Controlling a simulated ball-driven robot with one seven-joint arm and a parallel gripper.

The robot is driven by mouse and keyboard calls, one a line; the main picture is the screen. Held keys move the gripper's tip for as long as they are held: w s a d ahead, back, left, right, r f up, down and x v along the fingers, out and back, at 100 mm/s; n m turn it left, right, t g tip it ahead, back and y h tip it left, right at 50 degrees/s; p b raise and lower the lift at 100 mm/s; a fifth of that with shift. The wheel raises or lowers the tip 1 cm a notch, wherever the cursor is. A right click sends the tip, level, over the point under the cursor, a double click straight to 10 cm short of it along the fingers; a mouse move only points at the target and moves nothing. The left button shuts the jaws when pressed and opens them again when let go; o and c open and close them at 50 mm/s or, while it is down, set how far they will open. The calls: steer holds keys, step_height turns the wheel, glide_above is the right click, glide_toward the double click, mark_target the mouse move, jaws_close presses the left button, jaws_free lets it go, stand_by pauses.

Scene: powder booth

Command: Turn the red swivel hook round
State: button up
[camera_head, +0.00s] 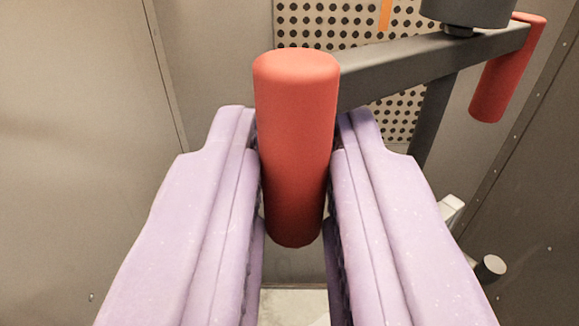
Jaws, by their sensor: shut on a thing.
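The swivel hook has a dark grey crossbar (415,68) with a red upright cylinder at each end. The near red cylinder (295,145) stands between the two pale purple fingers of my gripper (294,185), which is shut on it. Its rounded top rises above the fingertips and its lower end shows between them. The far red cylinder (508,70) hangs at the upper right, tilted in the picture and clear of my gripper. A dark round hub (468,10) sits on the bar near the far end, cut off by the top edge.
A perforated beige panel (325,22) with an orange strip (385,14) is behind the bar. A dark post (433,120) stands below the hub. Plain metal walls (80,120) close in at left and right.

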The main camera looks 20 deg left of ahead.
steer(key=shift+s+d+b, duration=0.3)
steer(key=shift+d+b, duration=0.05)
steer(key=shift+d, duration=0.3)
steer(key=shift+s+d+b, duration=0.3)
steer(key=shift+d, duration=0.3)
steer(key=shift+c, duration=0.2)
steer(key=shift+o, duration=0.6)
steer(key=shift+s+d+r+b, duration=0.1)
steer(key=shift+d+b, duration=0.4)
steer(key=shift+d, duration=0.7)
steer(key=shift+c, duration=0.5)
steer(key=shift+w+d+b, duration=0.35)
steer(key=shift+w+d, duration=0.05)
steer(key=shift+d, duration=0.2)
steer(key=shift+o, duration=0.2)
steer(key=shift+w+d+b, duration=0.3)
steer(key=shift+w+d, duration=0.35)
steer(key=shift+d, duration=0.15)
steer(key=shift+w+d, duration=0.25)
steer(key=shift+w, duration=0.4)
steer(key=shift+w+d, duration=0.3)
steer(key=shift+w, duration=0.3)
steer(key=shift+w+d, duration=0.25)
steer(key=shift+w, duration=0.4)
steer(key=shift+x, duration=1.05)
steer(key=o, duration=0.6)
steer(key=shift+d, duration=0.2)
steer(key=shift+s, duration=0.1)
